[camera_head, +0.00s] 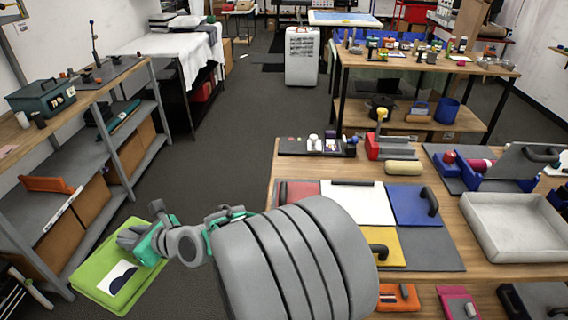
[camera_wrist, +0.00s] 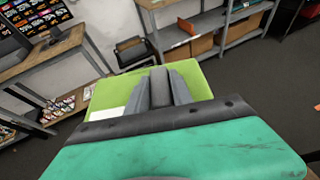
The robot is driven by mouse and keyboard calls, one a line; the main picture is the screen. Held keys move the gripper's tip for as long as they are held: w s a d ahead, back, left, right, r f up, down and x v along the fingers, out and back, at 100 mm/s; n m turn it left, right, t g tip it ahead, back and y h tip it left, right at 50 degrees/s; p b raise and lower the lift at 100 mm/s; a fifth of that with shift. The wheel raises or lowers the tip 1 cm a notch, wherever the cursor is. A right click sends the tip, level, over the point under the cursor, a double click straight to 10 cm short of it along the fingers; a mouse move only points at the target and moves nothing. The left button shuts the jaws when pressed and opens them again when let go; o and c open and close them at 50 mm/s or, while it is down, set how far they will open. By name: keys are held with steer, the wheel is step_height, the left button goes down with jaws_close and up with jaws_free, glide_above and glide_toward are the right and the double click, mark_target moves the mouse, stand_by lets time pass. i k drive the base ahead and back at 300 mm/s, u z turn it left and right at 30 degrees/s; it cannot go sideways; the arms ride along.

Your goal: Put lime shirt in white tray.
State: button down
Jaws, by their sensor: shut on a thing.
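The lime shirt (camera_head: 90,270) is a flat, folded lime-green piece with a white and dark print, at the lower left of the head view. My gripper (camera_head: 128,238) is shut on its edge and holds it in the air beside the left shelf. In the wrist view the lime shirt (camera_wrist: 118,90) lies beyond and around my gripper's fingers (camera_wrist: 163,88), which hide part of it. The white tray (camera_head: 515,252) is a shallow, empty box on the wooden table at the right of the head view, far from my gripper.
The wooden table holds a white panel (camera_head: 357,203), a blue panel (camera_head: 410,205), a yellow panel (camera_head: 385,245) and a beige roll (camera_head: 403,168) left of the tray. A blue rack (camera_head: 480,170) stands behind the tray. A grey shelf (camera_head: 75,150) is at the left. Open floor lies between.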

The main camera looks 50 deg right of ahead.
mark_target(522, 230)
steer(key=u, duration=1.15)
steer(key=k, duration=1.8)
steer(key=z, duration=2.4)
